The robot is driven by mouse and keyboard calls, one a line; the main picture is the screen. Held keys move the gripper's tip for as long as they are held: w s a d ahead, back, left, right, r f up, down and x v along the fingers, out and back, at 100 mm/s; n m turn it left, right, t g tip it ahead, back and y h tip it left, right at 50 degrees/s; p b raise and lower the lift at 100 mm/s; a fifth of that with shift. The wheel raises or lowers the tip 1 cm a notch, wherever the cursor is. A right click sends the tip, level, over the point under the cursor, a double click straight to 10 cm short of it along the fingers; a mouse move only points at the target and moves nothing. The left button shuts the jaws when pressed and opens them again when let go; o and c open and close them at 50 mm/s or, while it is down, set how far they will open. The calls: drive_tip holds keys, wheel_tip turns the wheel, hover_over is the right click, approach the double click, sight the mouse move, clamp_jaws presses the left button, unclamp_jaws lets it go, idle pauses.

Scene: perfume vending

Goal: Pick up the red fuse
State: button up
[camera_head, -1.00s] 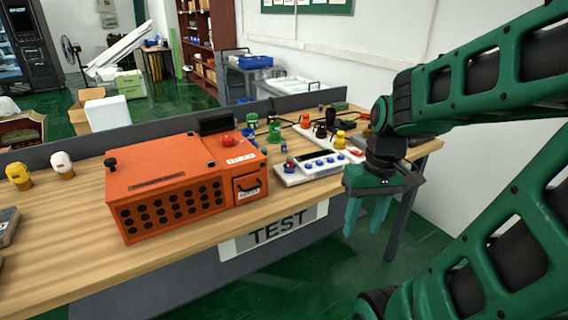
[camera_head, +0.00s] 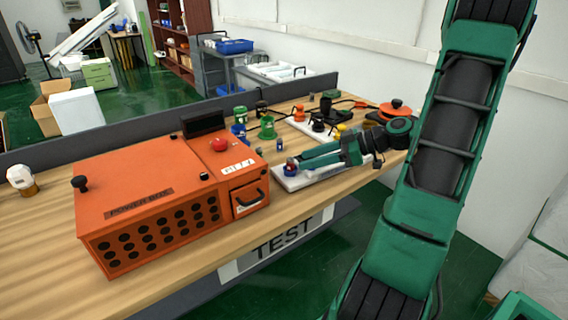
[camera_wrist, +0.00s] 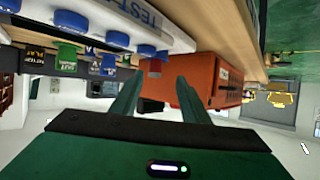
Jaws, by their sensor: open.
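The red fuse (camera_head: 291,161) stands in a blue holder (camera_head: 291,170) at the left end of a white strip (camera_head: 283,184) on the wooden table. In the wrist view the red fuse (camera_wrist: 155,68) shows just ahead of the gap between my fingertips, and the picture is upside down. My gripper (camera_head: 304,158) is open and lies nearly level over the white strip, pointing left at the fuse. In the wrist view the gripper (camera_wrist: 160,77) has its two fingers apart with nothing held. My gripper and arm hide much of the strip.
A large orange power box (camera_head: 150,200) with a red button (camera_head: 221,144) stands left of the strip. Green (camera_head: 267,129) and blue pieces stand behind. An orange round object (camera_head: 395,109) is at the right. The table front by the strip is clear.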

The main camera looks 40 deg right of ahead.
sight(279, 171)
drive_tip(key=shift+w+d+r, duration=0.15)
drive_tip(key=shift+w+d, duration=0.05)
drive_tip(key=shift+w, duration=0.05)
drive_tip(key=shift+w+a+t, duration=0.2)
drive_tip(key=shift+w+t, duration=0.1)
drive_tip(key=x, duration=1)
drive_tip(key=shift+c, duration=0.7)
clamp_jaws()
